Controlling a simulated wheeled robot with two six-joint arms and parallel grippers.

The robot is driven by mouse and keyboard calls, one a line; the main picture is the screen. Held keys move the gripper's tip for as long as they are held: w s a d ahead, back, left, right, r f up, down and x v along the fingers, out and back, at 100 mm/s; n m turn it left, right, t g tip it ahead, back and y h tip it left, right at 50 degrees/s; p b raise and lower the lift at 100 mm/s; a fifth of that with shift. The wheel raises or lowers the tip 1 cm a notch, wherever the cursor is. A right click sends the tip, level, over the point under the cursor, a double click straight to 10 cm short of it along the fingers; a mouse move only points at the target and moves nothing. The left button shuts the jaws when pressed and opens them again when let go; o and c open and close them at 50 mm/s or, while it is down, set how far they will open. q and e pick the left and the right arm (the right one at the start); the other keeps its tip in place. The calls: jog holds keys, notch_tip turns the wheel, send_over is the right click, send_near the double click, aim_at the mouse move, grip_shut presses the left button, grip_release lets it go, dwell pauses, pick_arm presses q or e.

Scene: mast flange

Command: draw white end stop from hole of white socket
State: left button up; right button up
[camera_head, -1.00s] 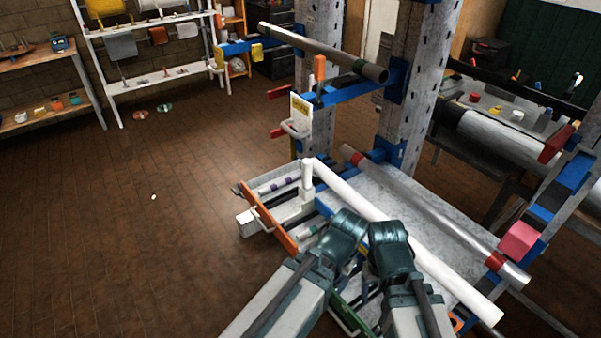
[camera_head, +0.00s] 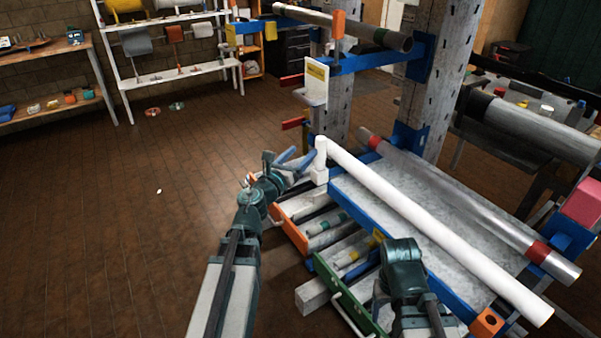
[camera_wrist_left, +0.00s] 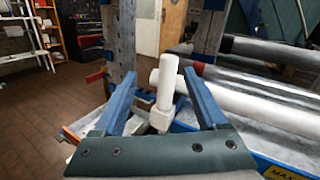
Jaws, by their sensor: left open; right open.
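The socket's hole is hidden. My left gripper (camera_head: 298,158) is open and empty, its blue fingers pointing at the end stop from the left. It also shows in the left wrist view (camera_wrist_left: 160,80). The fingertips are close to the post; contact cannot be told. My right gripper's fingers are out of sight.
The white pipe (camera_head: 430,225) lies along the blue-edged rack beside a grey pipe with red bands (camera_head: 455,200). An open drawer with an orange front (camera_head: 290,230) and one with a green front (camera_head: 345,295) are below. Open floor lies left.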

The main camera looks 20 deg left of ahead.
aim_at(320, 160)
pick_arm(q)
jog(key=w+d+m, duration=0.1)
jog(key=w, duration=0.3)
jog(key=w+d+f+m+h, duration=0.1)
jog(key=w, duration=0.3)
jog(key=w+d+m, duration=0.1)
jog(key=w+d, duration=0.1)
jog(key=w, duration=0.2)
jog(key=shift+w+d+f+g, duration=0.1)
jog(key=shift+w+f+g, duration=0.15)
jog(key=shift+f+g, duration=0.15)
grip_shut()
dwell(0.3)
